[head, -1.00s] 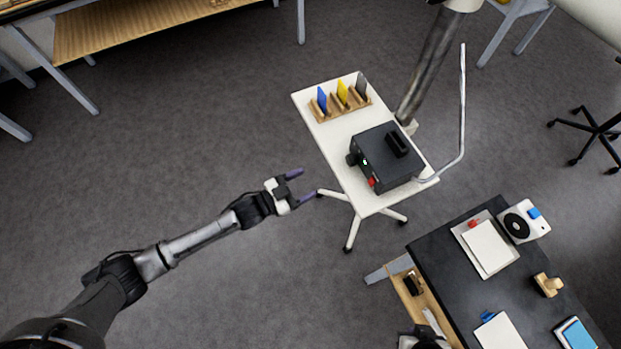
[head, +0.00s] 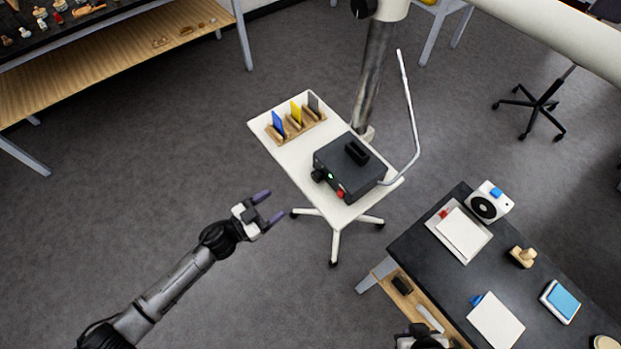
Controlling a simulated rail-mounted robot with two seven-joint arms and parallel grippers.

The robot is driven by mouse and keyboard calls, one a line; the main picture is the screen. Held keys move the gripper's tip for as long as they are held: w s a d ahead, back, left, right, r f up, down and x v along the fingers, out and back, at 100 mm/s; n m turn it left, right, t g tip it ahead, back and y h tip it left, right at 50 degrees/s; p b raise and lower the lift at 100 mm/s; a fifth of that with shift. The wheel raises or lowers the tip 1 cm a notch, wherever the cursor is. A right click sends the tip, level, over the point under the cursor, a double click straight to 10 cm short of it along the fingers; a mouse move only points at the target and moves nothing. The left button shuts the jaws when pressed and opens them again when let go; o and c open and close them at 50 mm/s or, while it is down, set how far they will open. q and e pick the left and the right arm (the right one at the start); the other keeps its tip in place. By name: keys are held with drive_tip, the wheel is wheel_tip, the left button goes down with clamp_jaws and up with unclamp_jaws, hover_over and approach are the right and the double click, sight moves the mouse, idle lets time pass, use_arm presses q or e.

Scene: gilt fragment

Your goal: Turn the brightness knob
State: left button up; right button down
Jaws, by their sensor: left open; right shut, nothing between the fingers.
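A black box-shaped device (head: 352,168) stands on a small white wheeled table (head: 300,168). Its front face, toward the lower left, carries a black round knob (head: 318,176), a small green light (head: 330,177) and a red part (head: 341,194). My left gripper (head: 268,205) is open and empty, with purple fingertips. It is left of and below the device in the picture, apart from the knob and the table. My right gripper (head: 424,337) shows only partly at the bottom edge, by the dark desk, and its fingers are hard to make out.
A wooden rack (head: 297,130) with blue, yellow and grey plates stands on the white table. A bent metal rod (head: 411,115) rises beside the device. A dark desk (head: 420,245) with papers and small items is at the lower right. Open grey floor lies on the left.

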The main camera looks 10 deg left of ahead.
sight(314, 178)
use_arm(q)
drive_tip(key=shift+n, duration=0.7)
drive_tip(key=b+x, duration=0.1)
drive_tip(key=x, duration=1.3)
drive_tip(key=shift+s, duration=0.1)
drive_tip(key=shift+c, duration=0.5)
drive_tip(key=c, duration=0.8)
drive_tip(key=shift+m, duration=1.4)
drive_tip(key=o, duration=0.9)
drive_tip(key=shift+s, duration=0.1)
